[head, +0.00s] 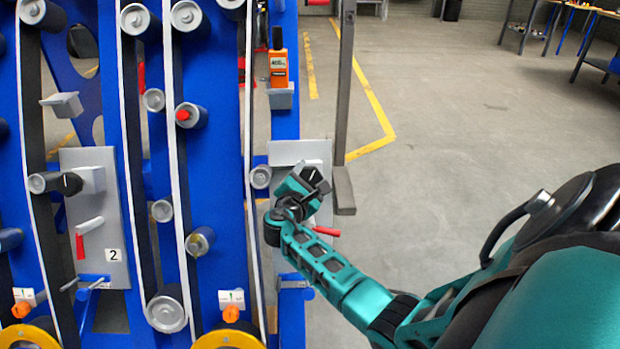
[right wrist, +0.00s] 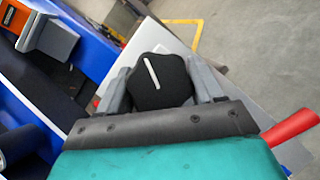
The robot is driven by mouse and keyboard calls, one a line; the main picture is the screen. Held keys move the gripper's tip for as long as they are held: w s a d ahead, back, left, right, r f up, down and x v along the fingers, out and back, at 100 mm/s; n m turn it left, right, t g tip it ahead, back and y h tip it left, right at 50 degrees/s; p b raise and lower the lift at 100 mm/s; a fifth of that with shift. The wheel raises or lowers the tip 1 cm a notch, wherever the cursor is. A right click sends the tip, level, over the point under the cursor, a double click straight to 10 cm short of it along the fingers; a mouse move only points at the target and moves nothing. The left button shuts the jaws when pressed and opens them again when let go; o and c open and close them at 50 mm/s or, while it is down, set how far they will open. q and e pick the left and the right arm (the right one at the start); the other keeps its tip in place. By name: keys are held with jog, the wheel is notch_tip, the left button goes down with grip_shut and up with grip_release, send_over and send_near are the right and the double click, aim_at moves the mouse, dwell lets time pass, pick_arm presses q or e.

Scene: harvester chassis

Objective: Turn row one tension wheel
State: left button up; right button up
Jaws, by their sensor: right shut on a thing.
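The tension wheel is a black lobed knob (right wrist: 158,82) with a white line, on a light grey plate (head: 300,152) at the right side of the blue chassis. My right gripper (head: 308,186) reaches it from the front right. In the right wrist view the two grey fingers of my right gripper (right wrist: 160,90) sit on either side of the knob and are shut on it. The white line is tilted, its top leaning left. In the head view the gripper hides much of the knob. My left gripper is not in view.
A red-handled lever (head: 327,231) sits just below the gripper. An orange meter (head: 279,68) stands in a grey holder above the plate. A second plate (head: 98,215) marked 2 has its own black knob (head: 72,184). A grey post (head: 345,90) stands behind. Open floor lies to the right.

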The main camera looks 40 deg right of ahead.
jog(key=o, duration=1)
jog(key=shift+c, duration=0.2)
jog(key=p+v, duration=0.2)
jog(key=v, duration=1.1)
jog(key=shift+p, duration=0.3)
jog(key=shift+f, duration=0.1)
